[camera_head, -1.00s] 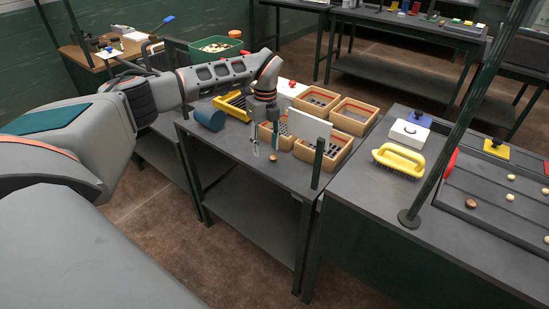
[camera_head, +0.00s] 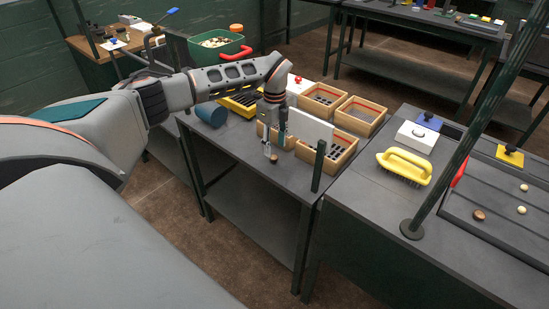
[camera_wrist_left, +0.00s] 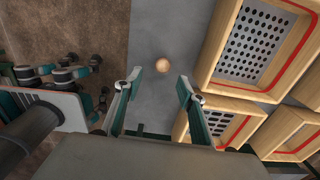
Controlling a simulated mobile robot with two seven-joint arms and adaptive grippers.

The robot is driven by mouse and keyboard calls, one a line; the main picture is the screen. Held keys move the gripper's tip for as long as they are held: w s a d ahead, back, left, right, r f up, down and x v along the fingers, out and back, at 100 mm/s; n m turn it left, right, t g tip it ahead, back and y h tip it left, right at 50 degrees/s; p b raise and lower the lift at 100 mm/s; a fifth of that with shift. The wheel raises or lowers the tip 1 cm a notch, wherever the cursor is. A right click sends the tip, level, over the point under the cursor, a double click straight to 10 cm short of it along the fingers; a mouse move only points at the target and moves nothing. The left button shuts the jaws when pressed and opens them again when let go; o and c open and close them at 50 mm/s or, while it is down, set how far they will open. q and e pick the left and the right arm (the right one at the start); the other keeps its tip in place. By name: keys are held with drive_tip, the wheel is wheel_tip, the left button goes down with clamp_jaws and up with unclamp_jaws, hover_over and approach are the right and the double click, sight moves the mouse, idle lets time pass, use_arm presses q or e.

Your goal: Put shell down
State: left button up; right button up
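A small round brown shell (camera_head: 274,160) rests on the dark grey table (camera_head: 240,142), in front of the wooden boxes. My left gripper (camera_head: 273,147) points down just above and behind it, partly covering it in the head view. In the left wrist view the two fingers (camera_wrist_left: 160,88) are spread apart with nothing between them. There the shell (camera_wrist_left: 162,65) lies on the bare grey table top, just beyond the fingertips and roughly midway between them. My right gripper is not in view.
Wooden boxes (camera_head: 343,158) with perforated bottoms and a white upright panel (camera_head: 310,126) stand close beside the gripper. A dark green post (camera_head: 318,165) rises at the table's front corner. A blue cup (camera_head: 211,114) lies left. A yellow brush (camera_head: 404,166) and more shells (camera_head: 479,215) are on the right table.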

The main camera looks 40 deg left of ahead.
sight(274, 157)
use_arm(q)
drive_tip(key=f, duration=0.5)
drive_tip(key=shift+w+a, duration=0.25)
drive_tip(key=shift+a, duration=0.1)
drive_tip(key=c, duration=0.8)
